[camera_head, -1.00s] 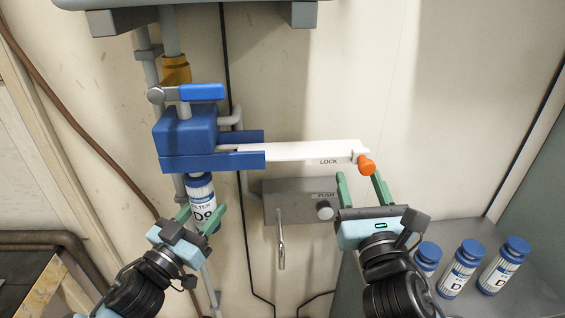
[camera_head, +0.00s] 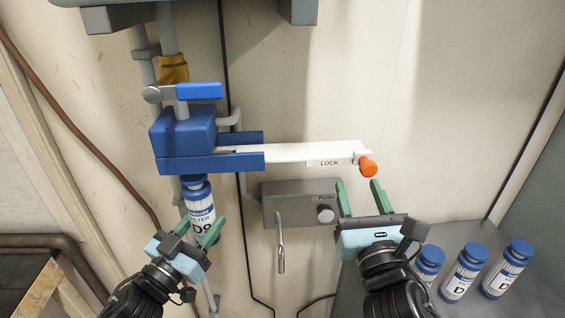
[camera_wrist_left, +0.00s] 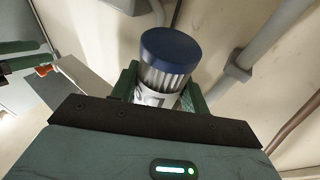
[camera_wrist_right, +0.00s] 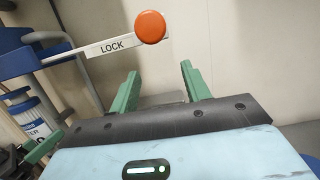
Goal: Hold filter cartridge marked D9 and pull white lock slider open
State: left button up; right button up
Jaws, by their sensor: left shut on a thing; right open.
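The filter cartridge marked D9 (camera_head: 200,209) is a white-ribbed cylinder with blue caps. It hangs upright below the blue housing (camera_head: 184,142). My left gripper (camera_head: 196,234) is shut on its lower part, and the left wrist view shows its blue end cap (camera_wrist_left: 170,47) between the green fingers (camera_wrist_left: 160,92). The white lock slider (camera_head: 310,152), marked LOCK, sticks out to the right of the housing and ends in an orange knob (camera_head: 368,167). In the right wrist view the knob (camera_wrist_right: 150,27) is beyond the fingers. My right gripper (camera_head: 359,197) is open and empty, just below the knob, not touching it.
A grey box marked PUSH (camera_head: 300,204) with a round knob and a lever sits on the wall between my grippers. Several spare cartridges (camera_head: 463,272) stand on the grey surface at lower right. A blue-handled valve (camera_head: 198,91) tops the housing. The wall right of the knob is clear.

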aim_at(367, 176)
jog(key=shift+s+r+t+p, duration=0.15)
jog(key=shift+r+p, duration=0.15)
jog(key=shift+r, duration=0.6)
jog(key=shift+s+r+t+p, duration=0.15)
jog(key=shift+r+p, duration=0.15)
jog(key=shift+r, duration=0.55)
pick_arm(q)
jog(key=s, duration=1.2)
pick_arm(e)
jog(key=shift+r, duration=0.7)
pick_arm(q)
jog(key=shift+s+r, duration=0.1)
pick_arm(e)
jog(key=shift+f, duration=0.1)
